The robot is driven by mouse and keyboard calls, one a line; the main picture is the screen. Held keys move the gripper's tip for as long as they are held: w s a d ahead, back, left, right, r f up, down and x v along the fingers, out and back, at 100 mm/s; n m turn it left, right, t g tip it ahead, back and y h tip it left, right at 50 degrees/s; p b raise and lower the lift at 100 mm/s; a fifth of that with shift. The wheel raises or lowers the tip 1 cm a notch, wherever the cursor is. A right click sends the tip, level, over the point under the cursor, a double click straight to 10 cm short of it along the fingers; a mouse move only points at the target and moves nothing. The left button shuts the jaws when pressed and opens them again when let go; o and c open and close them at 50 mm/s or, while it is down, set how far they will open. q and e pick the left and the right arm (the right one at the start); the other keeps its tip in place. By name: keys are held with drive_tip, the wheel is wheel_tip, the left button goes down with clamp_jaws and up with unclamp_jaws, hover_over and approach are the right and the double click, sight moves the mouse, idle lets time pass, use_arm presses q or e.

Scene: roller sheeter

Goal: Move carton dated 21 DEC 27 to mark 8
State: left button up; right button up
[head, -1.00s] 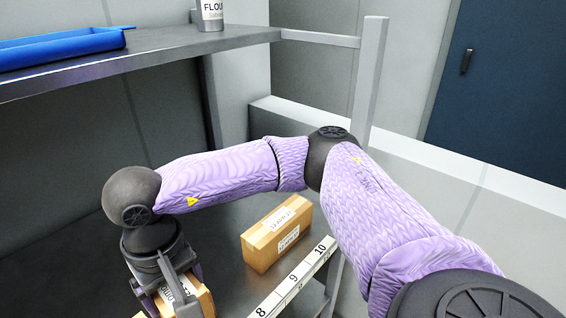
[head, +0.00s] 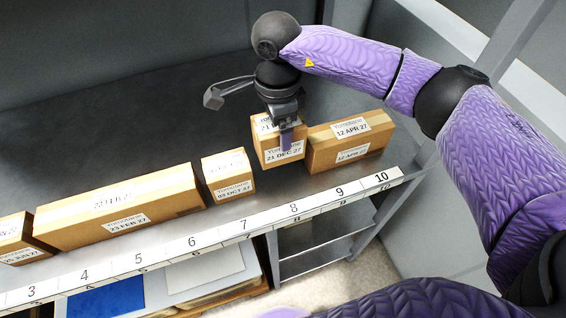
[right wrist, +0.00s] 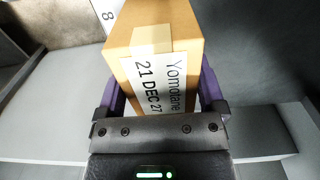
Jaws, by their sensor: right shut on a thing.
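The carton dated 21 DEC 27 (head: 270,156) is a small brown box with white labels. My right gripper (head: 284,132) is shut on it from above, with one purple finger across its front. The right wrist view shows the same carton (right wrist: 152,50) between both fingers, its label reading Yomotane 21 DEC 27. The carton is upright behind mark 8 (head: 294,208) on the white number strip. I cannot tell whether its base touches the shelf. Mark 8 also shows in the right wrist view (right wrist: 107,16). My left gripper is out of view.
The carton dated 12 APR 27 (head: 352,142) stands close on the right, behind marks 9 and 10. The 03 OCT 27 carton (head: 230,178) is on the left, with a gap between. A long 23 FEB 27 carton (head: 160,203) stands further left. The dark shelf (head: 110,130) behind is clear.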

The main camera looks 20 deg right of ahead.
sight(279, 152)
wheel_tip(279, 152, down, 7)
drive_tip(key=shift+f+b, duration=0.2)
drive_tip(key=shift+b, duration=0.3)
drive_tip(key=shift+f, duration=0.1)
drive_tip(key=o, duration=1.1)
drive_tip(key=shift+r, duration=0.4)
wheel_tip(279, 152, up, 12)
drive_tip(key=shift+f+p, duration=0.25)
drive_tip(key=shift+p, duration=0.7)
